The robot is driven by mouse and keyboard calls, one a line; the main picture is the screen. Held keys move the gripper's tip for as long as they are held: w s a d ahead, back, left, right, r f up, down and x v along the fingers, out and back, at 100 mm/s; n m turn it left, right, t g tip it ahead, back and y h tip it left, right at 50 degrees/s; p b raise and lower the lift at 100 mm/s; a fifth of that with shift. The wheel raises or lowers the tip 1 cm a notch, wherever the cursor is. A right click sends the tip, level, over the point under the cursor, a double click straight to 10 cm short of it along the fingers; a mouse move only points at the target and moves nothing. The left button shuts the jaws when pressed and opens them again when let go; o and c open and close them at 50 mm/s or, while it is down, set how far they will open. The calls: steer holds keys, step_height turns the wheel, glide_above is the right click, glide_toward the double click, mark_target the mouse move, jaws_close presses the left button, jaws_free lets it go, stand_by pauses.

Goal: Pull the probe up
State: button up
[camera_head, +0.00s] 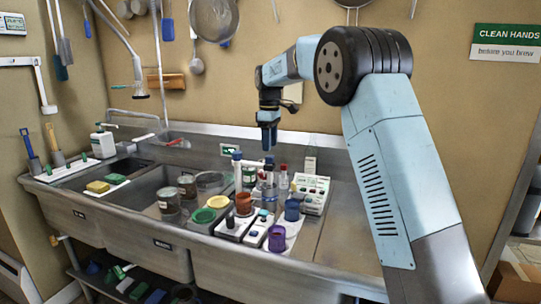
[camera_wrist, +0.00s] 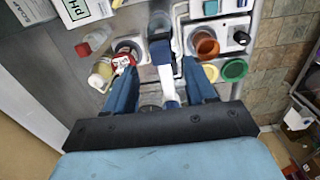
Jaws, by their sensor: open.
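My gripper (camera_head: 268,136) is open and points down above the sink's right-hand ledge. Just below it in the head view is a slim upright piece with a dark blue top (camera_head: 269,161), which looks like the probe, over a clear vessel (camera_head: 268,188). A white post with a blue cap (camera_head: 238,156) stands to its left. In the wrist view my two blue fingers (camera_wrist: 162,88) are spread apart, with a white shaft (camera_wrist: 168,82) and a blue block (camera_wrist: 161,50) showing between them. I cannot tell whether the fingers touch either one.
A meter box (camera_head: 312,194) stands to the right. A brown pot (camera_head: 244,204), a green-rimmed dish (camera_head: 204,216), a blue cup (camera_head: 292,210) and a purple cup (camera_head: 277,238) crowd the ledge. The steel counter (camera_head: 345,235) to the right is clear.

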mark_target(270, 156)
steer(key=shift+f, duration=2.5)
jaws_close()
steer(key=shift+r, duration=0.15)
